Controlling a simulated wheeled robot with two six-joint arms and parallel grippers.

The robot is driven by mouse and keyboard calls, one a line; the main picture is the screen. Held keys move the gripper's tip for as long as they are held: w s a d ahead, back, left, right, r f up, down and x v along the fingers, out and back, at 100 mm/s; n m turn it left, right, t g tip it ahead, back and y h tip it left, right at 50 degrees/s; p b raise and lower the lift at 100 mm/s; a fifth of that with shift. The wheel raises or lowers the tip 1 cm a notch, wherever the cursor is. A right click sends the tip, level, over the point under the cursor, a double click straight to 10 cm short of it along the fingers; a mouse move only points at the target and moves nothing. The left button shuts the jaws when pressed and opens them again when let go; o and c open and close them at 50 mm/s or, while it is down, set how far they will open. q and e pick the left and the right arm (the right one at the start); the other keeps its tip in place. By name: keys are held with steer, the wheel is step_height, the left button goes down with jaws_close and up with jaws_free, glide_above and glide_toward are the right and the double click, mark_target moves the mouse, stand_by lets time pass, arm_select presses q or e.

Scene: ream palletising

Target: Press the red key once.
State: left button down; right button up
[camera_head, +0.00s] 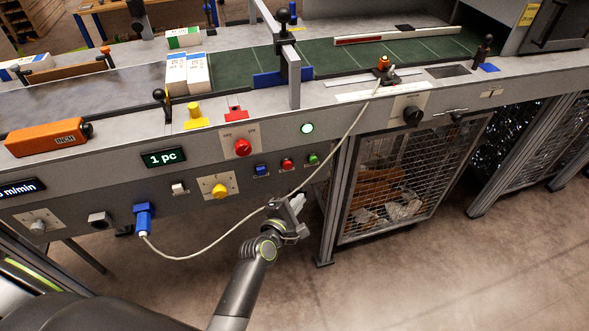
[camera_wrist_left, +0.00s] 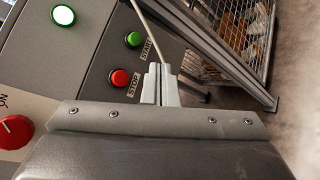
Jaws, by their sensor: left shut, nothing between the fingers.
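The red key (camera_head: 288,164) sits on the grey front panel, between a blue key (camera_head: 263,170) and a green key (camera_head: 313,159). In the left wrist view the red key (camera_wrist_left: 119,77) is labelled STOP, and the green key (camera_wrist_left: 134,39) is labelled START. My left gripper (camera_head: 297,203) is below the red key in the head view. In the left wrist view its shut, empty fingertips (camera_wrist_left: 159,70) are to the right of the red key and appear apart from it. My right gripper is in neither view.
A pale cable (camera_head: 210,245) runs from a blue plug (camera_head: 143,220) past my left gripper up to the conveyor top. A red knob (camera_head: 242,147) and a lit green lamp (camera_head: 307,128) are above the keys. A mesh cage (camera_head: 405,175) stands to the right.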

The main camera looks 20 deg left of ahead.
mark_target(288, 165)
arm_select(q)
steer(key=w+a, duration=0.5)
steer(key=w, duration=0.2)
steer(key=shift+w+b, duration=0.2)
steer(key=shift+b, duration=0.15)
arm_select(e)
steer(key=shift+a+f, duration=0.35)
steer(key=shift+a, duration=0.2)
arm_select(q)
steer(key=shift+w+a, duration=0.1)
steer(key=shift+a, duration=0.05)
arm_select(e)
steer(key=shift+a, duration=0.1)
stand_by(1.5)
arm_select(q)
steer(key=shift+w+a, duration=0.15)
steer(key=shift+w, duration=0.1)
steer(key=shift+w+a, duration=0.25)
steer(key=shift+w, duration=0.1)
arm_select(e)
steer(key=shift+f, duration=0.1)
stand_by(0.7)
arm_select(q)
steer(key=shift+s+d, duration=0.5)
steer(key=shift+s, duration=0.2)
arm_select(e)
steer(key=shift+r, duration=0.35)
